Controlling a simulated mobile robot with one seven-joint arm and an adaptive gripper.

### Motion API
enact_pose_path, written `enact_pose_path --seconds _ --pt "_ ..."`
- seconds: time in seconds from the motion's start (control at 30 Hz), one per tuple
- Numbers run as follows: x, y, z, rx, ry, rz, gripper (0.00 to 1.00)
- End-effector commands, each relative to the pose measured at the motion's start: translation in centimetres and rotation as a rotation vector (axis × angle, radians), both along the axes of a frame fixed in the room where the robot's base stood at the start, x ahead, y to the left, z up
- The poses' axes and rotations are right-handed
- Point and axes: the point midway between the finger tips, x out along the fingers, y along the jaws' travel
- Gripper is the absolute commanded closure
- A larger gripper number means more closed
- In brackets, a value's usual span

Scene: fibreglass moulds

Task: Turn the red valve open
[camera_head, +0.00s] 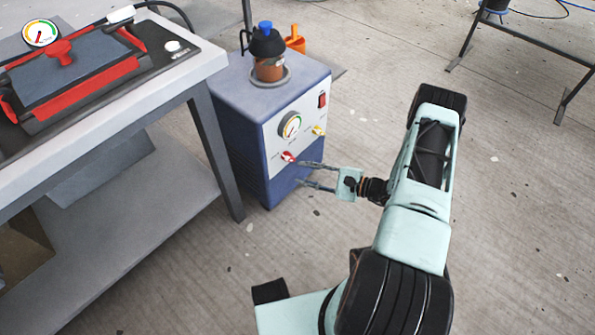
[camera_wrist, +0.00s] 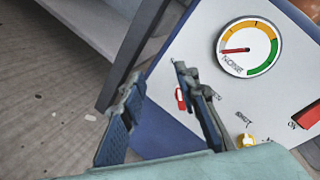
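The red valve (camera_head: 288,156) is a small red handle with a pale centre, low on the white front panel of the blue pump unit (camera_head: 240,125). In the wrist view the red valve (camera_wrist: 181,99) shows in the gap between the fingers, close beside the right finger and partly covered by it. My gripper (camera_head: 302,173) is open and empty, its fingertips just in front of the panel at about valve height. The gripper also shows in the wrist view (camera_wrist: 157,80). I cannot tell whether a finger touches the valve.
A yellow valve (camera_head: 318,130), a round gauge (camera_head: 290,125) and a red switch (camera_head: 322,100) share the panel. A jar (camera_head: 268,68) stands on top. The workbench (camera_head: 130,95) with a red-edged mould is left.

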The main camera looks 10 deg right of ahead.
Motion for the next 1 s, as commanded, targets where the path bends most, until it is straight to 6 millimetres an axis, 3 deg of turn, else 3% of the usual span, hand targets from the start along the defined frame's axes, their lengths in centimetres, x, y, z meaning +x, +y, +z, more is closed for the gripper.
enact_pose_path --seconds 0.03,0.1,0.37,0.57,1.0 --pt "0.0 -0.9 -2.4 0.041 -0.019 -0.068 0.71" --pt "0.3 -2.0 -3.8 0.083 -0.052 -0.151 0.71" --pt "0.7 -4.2 -5.8 0.143 -0.112 -0.303 0.71" --pt "2.5 -2.8 -5.8 0.143 -0.114 -0.301 0.71" --pt "8.5 1.6 -5.9 0.143 -0.112 -0.300 0.71"
